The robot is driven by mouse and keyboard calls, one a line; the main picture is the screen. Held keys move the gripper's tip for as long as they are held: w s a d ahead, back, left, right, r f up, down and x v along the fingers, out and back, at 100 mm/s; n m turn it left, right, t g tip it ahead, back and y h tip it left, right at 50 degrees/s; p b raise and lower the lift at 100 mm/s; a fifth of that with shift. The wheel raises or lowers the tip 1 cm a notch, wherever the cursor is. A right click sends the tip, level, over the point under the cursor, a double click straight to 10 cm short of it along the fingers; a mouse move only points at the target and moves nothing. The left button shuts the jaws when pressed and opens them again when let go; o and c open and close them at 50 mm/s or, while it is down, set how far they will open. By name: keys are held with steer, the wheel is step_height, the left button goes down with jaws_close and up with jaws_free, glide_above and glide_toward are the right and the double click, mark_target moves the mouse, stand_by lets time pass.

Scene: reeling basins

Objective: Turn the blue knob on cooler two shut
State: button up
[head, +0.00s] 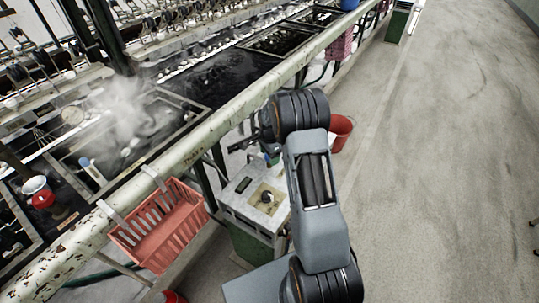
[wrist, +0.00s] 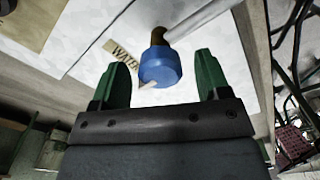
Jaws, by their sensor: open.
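In the wrist view, the blue knob (wrist: 160,67) sits on a brass stem beside a label reading "WATER", with a pale pointed tip at its lower left. My gripper (wrist: 162,80) is open, with one green finger on each side of the knob and visible gaps between. The cooler (head: 238,207) is a box with a pale top and green lower body, below my arm in the head view. A small blue patch near my gripper there may be the knob; my arm hides much of that area. No cooler number is readable.
A red basket (head: 160,228) hangs on the long rail (head: 205,135) left of the cooler. A red bucket (head: 341,130) stands behind my arm. Steaming basins (head: 125,140) lie beyond the rail. The floor on the right (head: 440,170) is clear.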

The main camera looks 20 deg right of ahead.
step_height(320, 180, up, 14)
steer(key=p, duration=0.1)
stand_by(0.5)
steer(key=shift+f, duration=0.1)
stand_by(0.4)
steer(key=s+a+r+n+t+p, duration=0.1)
steer(key=s+a+r+n+p, duration=0.4)
steer(key=s+r+n, duration=0.3)
steer(key=s+a+r+n+t+p, duration=0.2)
steer(key=s+a+r+n+p, duration=0.3)
steer(key=s, duration=1.1)
steer(key=shift+s+a+r+n+t, duration=0.35)
steer(key=shift+a+r+n, duration=0.25)
steer(key=shift+r+n, duration=1.65)
steer(key=shift+r+m, duration=0.35)
